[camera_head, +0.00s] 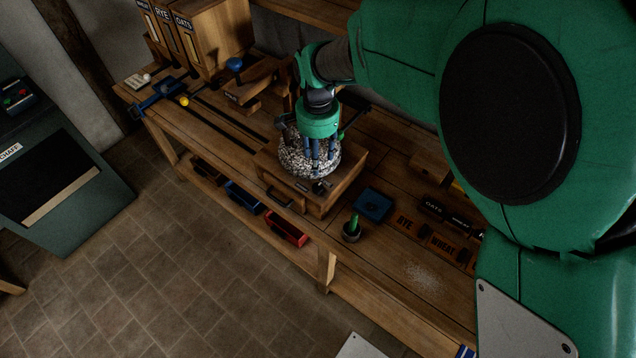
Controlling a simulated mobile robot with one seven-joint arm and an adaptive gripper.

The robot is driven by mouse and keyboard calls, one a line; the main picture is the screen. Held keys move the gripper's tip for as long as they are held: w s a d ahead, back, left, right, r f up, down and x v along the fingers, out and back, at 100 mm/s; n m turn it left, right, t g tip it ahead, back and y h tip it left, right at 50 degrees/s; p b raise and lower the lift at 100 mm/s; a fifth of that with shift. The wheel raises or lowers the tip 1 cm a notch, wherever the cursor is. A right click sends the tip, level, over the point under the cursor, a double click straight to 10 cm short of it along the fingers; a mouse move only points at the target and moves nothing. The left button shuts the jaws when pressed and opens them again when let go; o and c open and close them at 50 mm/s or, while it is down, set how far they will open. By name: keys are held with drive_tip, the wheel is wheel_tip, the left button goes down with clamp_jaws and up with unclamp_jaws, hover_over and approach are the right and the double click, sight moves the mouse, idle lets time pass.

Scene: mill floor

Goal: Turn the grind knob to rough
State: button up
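The mill is a wooden box (345,180) on the bench with a round speckled grindstone (295,162) on top. A small dark knob (319,188) sits at the front of the box's top, beside a small pale label (302,185) too small to read. I cannot tell the knob's setting. My gripper (322,165) points down over the front of the stone, just behind the knob in the picture. Its blue fingers look apart, with stone showing between them. I see nothing held. Whether a fingertip touches the stone or knob is unclear.
Wooden grain bins (215,40) stand at the back left. A blue tray (373,205) and a dark pot with a green handle (352,231) are right of the mill. Labelled blocks (440,246) lie farther right. A red bin (286,229) sits on the shelf below.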

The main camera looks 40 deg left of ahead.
sight(318, 186)
wheel_tip(318, 186, down, 14)
drive_tip(key=shift+r+b, duration=0.2)
drive_tip(key=shift+b, duration=0.1)
idle(0.4)
drive_tip(key=c, duration=1.2)
